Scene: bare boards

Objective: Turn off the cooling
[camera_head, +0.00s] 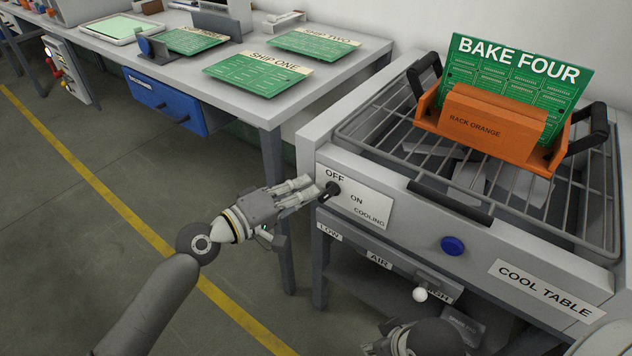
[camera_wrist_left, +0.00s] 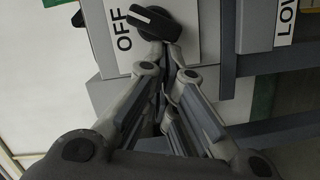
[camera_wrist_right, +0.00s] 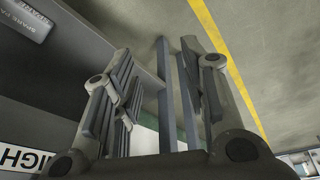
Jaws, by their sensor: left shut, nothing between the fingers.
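The cool table (camera_head: 330,155) stands at the right in the head view. Its front carries a white COOLING plate marked OFF and ON, with a black rotary knob (camera_head: 331,191). In the left wrist view the knob (camera_wrist_left: 155,22) has its pale-marked end beside the OFF lettering. My left gripper (camera_head: 312,188) is shut and empty, its tips at the knob's left side; I cannot tell whether they touch it. My right gripper (camera_wrist_right: 165,85) is open and empty below the table front; only part of its arm shows at the head view's bottom edge.
A blue button (camera_head: 453,246) and a white ball handle (camera_head: 420,295) by the LOW, AIR and HIGH labels are on the table front. An orange rack (camera_head: 480,120) holds a green BAKE FOUR board (camera_head: 520,75) on the grille. A bench (camera_head: 240,105) with green boards stands behind left.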

